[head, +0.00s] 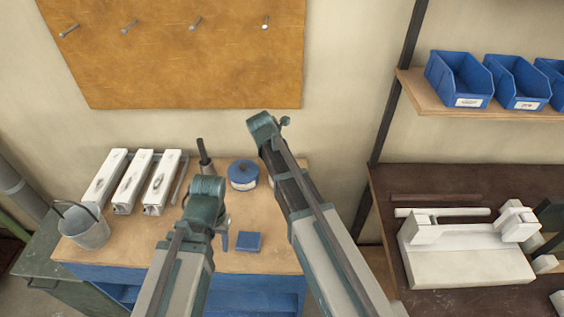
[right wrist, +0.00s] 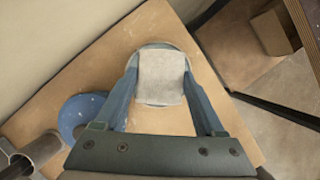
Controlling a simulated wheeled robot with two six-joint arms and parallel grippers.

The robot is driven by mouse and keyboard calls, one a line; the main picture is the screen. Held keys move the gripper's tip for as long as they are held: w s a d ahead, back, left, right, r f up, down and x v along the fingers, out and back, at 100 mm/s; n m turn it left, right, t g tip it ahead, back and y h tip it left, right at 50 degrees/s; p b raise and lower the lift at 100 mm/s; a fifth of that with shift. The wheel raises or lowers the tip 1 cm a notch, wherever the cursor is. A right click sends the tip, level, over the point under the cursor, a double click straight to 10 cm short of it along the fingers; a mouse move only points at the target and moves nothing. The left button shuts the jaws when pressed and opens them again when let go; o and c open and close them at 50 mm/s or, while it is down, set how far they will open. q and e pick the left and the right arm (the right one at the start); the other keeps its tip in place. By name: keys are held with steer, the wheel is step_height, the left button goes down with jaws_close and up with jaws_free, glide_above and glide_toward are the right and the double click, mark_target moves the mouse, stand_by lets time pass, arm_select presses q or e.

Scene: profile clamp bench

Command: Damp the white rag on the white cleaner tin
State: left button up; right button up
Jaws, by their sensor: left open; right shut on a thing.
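The white rag (right wrist: 161,75) hangs between the fingertips of my right gripper (right wrist: 162,90), which is shut on it. Behind the rag in the right wrist view is the pale round white cleaner tin (right wrist: 150,103), partly covered by it. I cannot tell whether they touch. In the head view the right arm ends in its gripper (head: 266,124) above the bench's back edge, and I cannot make out the rag or the white tin there. My left gripper (head: 207,203) is open over the bench, left of the blue tin (head: 243,175).
Three white profile blocks (head: 131,181) and a grey bucket (head: 84,228) stand at the bench's left. A dark upright item (head: 205,156) stands behind my left gripper. A blue square (head: 249,241) lies in front. A white fixture (head: 465,262) sits on the right bench, below blue bins (head: 459,80).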

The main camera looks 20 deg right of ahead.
steer(key=shift+r+p, duration=2.15)
steer(key=shift+r, duration=0.35)
